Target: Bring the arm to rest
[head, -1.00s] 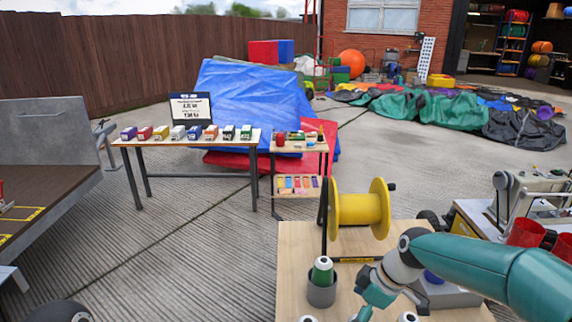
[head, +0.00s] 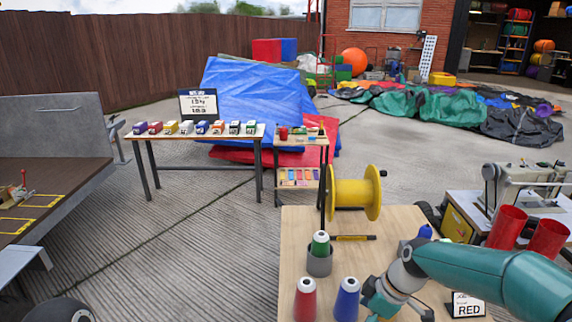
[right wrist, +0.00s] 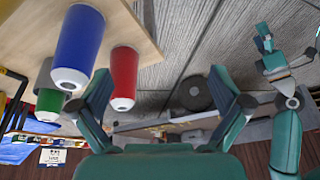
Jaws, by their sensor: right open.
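My right arm comes in from the lower right in the head view. Its gripper (head: 388,302) is low over the right part of the wooden worktable (head: 380,230), right of the blue thread cone (head: 347,299). In the right wrist view the right gripper (right wrist: 170,100) has its two fingers wide apart, with nothing between them. No left gripper shows in the head view.
The worktable holds a red cone (head: 305,300), a green cone in a grey cup (head: 319,262), a yellow spool (head: 355,199) and a RED sign (head: 468,305). Red cylinders (head: 507,227) and a sewing machine (head: 510,185) stand right. Open paving lies left of the worktable.

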